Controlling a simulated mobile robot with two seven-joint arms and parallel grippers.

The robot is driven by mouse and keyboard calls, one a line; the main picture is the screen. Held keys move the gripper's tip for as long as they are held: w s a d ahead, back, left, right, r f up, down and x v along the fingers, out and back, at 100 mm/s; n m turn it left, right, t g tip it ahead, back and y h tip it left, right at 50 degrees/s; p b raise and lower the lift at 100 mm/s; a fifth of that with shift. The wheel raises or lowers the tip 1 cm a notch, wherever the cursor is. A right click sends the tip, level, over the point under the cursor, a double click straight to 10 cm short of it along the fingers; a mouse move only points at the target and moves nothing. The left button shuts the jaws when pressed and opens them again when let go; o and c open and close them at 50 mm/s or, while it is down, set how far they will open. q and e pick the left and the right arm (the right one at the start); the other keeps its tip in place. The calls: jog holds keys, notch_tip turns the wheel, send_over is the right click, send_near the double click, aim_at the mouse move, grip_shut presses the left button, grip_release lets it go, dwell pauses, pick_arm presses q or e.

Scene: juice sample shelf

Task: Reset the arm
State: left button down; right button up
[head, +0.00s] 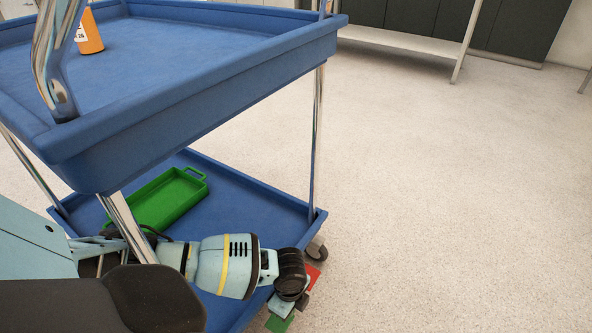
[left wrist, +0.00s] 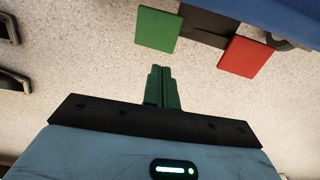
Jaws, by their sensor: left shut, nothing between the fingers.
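My left arm (head: 228,265), light blue with yellow bands, comes in from the left and reaches across the cart's lower shelf to its front right corner. My left gripper (left wrist: 162,70) shows in the left wrist view with its dark green fingers closed together and nothing between them. In the head view the arm's end is small and bunched with coloured pieces, so the fingertips are hard to make out. My right gripper is in neither view.
Red (left wrist: 248,59) and green (left wrist: 158,29) flat pieces show ahead of the fingers. The floor at right is clear.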

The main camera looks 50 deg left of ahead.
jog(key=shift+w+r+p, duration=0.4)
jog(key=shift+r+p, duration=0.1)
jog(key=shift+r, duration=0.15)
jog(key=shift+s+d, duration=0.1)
